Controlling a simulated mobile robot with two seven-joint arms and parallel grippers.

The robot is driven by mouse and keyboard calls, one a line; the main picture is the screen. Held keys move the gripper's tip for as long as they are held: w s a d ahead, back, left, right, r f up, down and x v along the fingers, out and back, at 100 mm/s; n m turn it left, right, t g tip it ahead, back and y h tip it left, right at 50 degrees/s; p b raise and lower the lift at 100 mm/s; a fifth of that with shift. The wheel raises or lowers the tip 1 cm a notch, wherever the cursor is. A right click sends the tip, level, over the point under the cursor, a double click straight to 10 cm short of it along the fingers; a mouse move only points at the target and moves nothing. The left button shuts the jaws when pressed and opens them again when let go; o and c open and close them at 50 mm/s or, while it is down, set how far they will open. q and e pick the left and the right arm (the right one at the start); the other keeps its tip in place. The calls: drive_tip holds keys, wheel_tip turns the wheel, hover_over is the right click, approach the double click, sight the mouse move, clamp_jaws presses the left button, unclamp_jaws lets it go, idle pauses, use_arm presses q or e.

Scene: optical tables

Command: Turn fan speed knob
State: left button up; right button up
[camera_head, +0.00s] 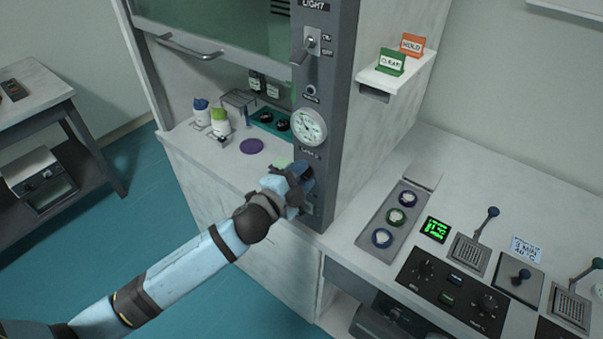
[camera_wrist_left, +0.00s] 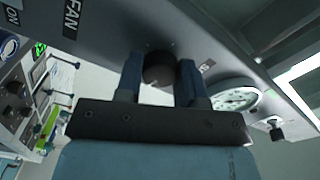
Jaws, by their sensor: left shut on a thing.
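The fan speed knob (camera_wrist_left: 159,69) is a dark round knob on the grey fume hood post (camera_head: 329,110), near a FAN label in the left wrist view. My left gripper (camera_wrist_left: 160,78) has one finger on each side of the knob and is shut on it. In the head view my left gripper (camera_head: 300,178) is at the lower part of the post, below the round dial, and its hand hides the knob. My right gripper is in neither view.
A round gauge (camera_head: 309,127) and a light switch (camera_head: 312,42) sit above on the post. The hood's work surface (camera_head: 225,160) holds bottles and a purple disc (camera_head: 251,146). A control bench (camera_head: 470,200) with levers stands at right.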

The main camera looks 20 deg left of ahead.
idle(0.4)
use_arm(q)
drive_tip(key=o, duration=0.9)
drive_tip(key=b+v, duration=0.3)
drive_tip(key=v, duration=1)
drive_tip(key=shift+s+a+r, duration=0.1)
drive_tip(key=shift+s, duration=0.3)
